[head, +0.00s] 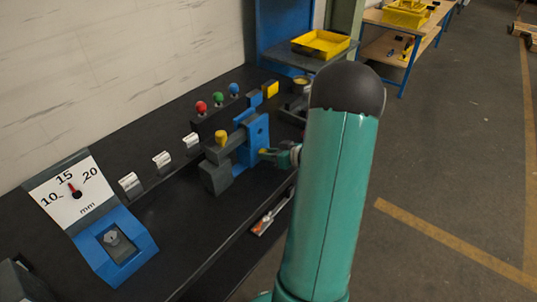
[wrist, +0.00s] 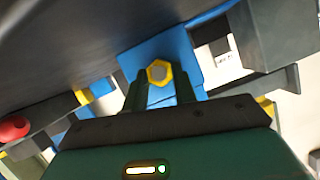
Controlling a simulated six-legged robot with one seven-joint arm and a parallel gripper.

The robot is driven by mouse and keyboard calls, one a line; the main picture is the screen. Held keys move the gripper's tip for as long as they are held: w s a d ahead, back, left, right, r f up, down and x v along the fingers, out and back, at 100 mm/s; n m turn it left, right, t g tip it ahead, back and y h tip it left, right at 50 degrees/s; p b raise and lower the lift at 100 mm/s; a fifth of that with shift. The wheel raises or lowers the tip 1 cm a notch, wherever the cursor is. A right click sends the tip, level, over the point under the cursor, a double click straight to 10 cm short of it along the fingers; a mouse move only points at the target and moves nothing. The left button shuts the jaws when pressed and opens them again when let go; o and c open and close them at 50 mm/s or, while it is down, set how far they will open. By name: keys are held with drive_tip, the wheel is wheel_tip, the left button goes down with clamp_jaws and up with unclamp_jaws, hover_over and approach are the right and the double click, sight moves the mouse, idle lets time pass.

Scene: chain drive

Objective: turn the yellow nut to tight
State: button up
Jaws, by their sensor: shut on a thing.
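The yellow nut (wrist: 152,67) is a hexagon around a grey bolt end, on the face of a blue block (wrist: 178,48) in the wrist view. My gripper (wrist: 161,80) is shut on the nut, with one dark finger on each side of it. In the head view the nut (head: 263,151) is a small yellow patch on the right side of the blue block (head: 255,135). My gripper (head: 273,154) reaches it from the right, and my green arm hides part of that area.
A dial (head: 57,202) marked 10, 15, 20 mm has its red pointer near 15. A yellow knob (head: 221,137) tops the grey clamp beside the blue block. Red (head: 201,107), green (head: 218,97) and blue (head: 234,88) knobs stand behind. Silver pieces (head: 161,159) line the bench.

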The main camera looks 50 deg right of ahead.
drive_tip(key=shift+d+m+y, duration=0.15)
drive_tip(key=shift+m+y, duration=0.65)
drive_tip(key=shift+m, duration=0.3)
drive_tip(key=o, duration=1)
drive_tip(key=v, duration=1.3)
drive_tip(key=shift+s+d, duration=0.15)
drive_tip(key=shift+s, duration=0.25)
